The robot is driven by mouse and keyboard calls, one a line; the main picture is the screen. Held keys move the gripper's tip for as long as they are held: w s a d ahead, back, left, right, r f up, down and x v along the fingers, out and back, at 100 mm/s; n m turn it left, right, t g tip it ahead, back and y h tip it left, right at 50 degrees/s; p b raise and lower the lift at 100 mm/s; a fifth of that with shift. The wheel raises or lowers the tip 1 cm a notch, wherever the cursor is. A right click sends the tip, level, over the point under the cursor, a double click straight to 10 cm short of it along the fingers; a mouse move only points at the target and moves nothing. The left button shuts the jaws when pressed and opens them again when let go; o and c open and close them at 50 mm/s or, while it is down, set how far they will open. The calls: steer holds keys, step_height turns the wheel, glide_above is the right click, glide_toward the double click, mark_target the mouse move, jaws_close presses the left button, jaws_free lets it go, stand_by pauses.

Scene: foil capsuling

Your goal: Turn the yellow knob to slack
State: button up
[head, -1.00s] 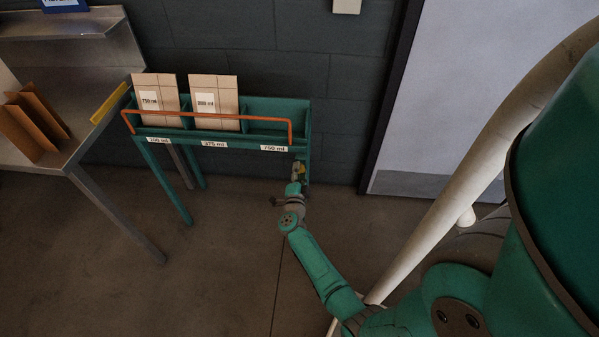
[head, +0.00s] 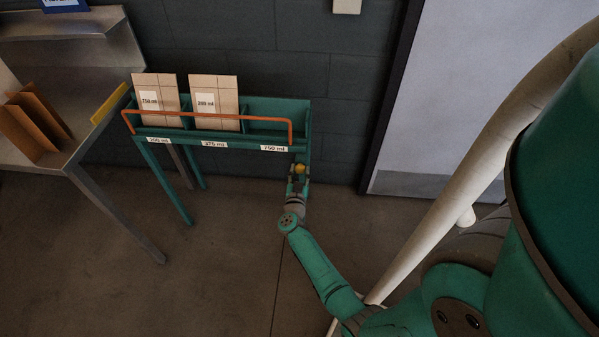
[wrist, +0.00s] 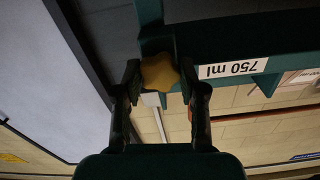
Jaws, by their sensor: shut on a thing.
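The yellow knob (head: 300,169) sits at the right end of the green rack (head: 250,143), below the 750 ml label. In the wrist view the star-shaped yellow knob (wrist: 160,72) lies between the two fingers of my gripper (wrist: 162,85). My gripper (head: 299,174) is shut on the knob, with one finger on each side. The 750 ml label (wrist: 232,68) appears upside down beside it. The knob's far side and its shaft are hidden.
An orange rail (head: 210,117) runs along the rack's front. Boxes (head: 213,100) stand in two bays; the right bay (head: 270,112) looks empty. A steel table (head: 75,150) with brown dividers stands at left. A grey door (head: 440,100) is at right. Open floor lies in front.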

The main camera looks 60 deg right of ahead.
steer(key=n, duration=0.5)
steer(key=shift+f, duration=0.1)
stand_by(0.5)
steer(key=o, duration=1.1)
steer(key=shift+o, duration=0.2)
steer(key=v, duration=1.2)
